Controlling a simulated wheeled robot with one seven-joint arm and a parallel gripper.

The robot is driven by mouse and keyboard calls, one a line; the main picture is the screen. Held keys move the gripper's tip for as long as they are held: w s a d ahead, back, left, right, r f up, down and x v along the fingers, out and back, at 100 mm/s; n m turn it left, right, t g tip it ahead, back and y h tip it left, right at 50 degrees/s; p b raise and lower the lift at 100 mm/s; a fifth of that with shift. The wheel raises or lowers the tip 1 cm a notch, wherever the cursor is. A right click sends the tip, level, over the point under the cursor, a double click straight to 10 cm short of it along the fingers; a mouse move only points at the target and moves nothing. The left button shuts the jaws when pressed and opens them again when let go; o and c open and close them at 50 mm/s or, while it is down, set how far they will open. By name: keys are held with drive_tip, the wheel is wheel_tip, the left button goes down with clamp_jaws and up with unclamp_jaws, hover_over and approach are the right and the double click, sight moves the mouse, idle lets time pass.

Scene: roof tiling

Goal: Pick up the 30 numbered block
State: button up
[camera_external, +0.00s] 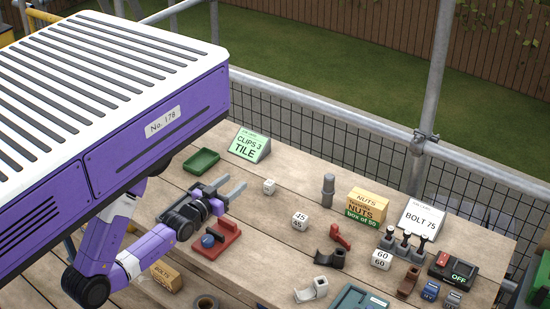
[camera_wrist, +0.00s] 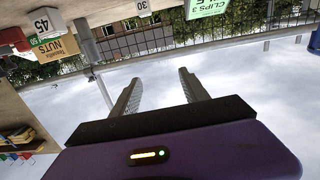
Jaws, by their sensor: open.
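The 30 block (camera_wrist: 142,6) is a small white cube, cut by the top edge of the wrist view, which looks upside down. A small white block (camera_external: 269,186) stands right of the green sign in the external view; its number is too small to read there, but it appears to be the same block. My gripper (camera_external: 236,181) is open and empty, above the table and left of that block, clearly apart from it. Its two fingers (camera_wrist: 159,78) show spread with nothing between them. White blocks marked 45 (camera_external: 300,221) and 60 (camera_external: 381,260) stand farther right.
A green tray (camera_external: 201,161) and a green CLIPS 3 TILE sign (camera_external: 249,146) stand behind my gripper. A red holder (camera_external: 217,241) lies below it. A NUTS box (camera_external: 367,206), a grey cylinder (camera_external: 328,190) and a BOLT 75 sign (camera_external: 420,217) stand right. Wire mesh borders the table's back.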

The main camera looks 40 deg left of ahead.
wheel_tip(320, 180, up, 2)
drive_tip(key=g+p, duration=0.1)
drive_tip(key=p, duration=0.1)
hover_over(266, 185)
drive_tip(key=s+d, duration=0.1)
drive_tip(key=s, duration=0.1)
drive_tip(key=f+g, duration=0.1)
drive_tip(key=f, duration=0.1)
drive_tip(key=f+g, duration=0.1)
drive_tip(key=f, duration=0.2)
drive_tip(key=w+f+g+y, duration=0.1)
drive_tip(key=f, duration=0.2)
drive_tip(key=shift+a+f+n, duration=0.2)
drive_tip(key=shift+a+n, duration=0.1)
drive_tip(key=shift+a, duration=0.1)
drive_tip(key=shift+f, duration=0.5)
wheel_tip(266, 185, down, 3)
drive_tip(key=shift+w+f+p, duration=0.15)
drive_tip(key=shift+p, duration=0.15)
drive_tip(key=shift+x, duration=1.35)
drive_tip(key=shift+c, duration=0.4)
clamp_jaws()
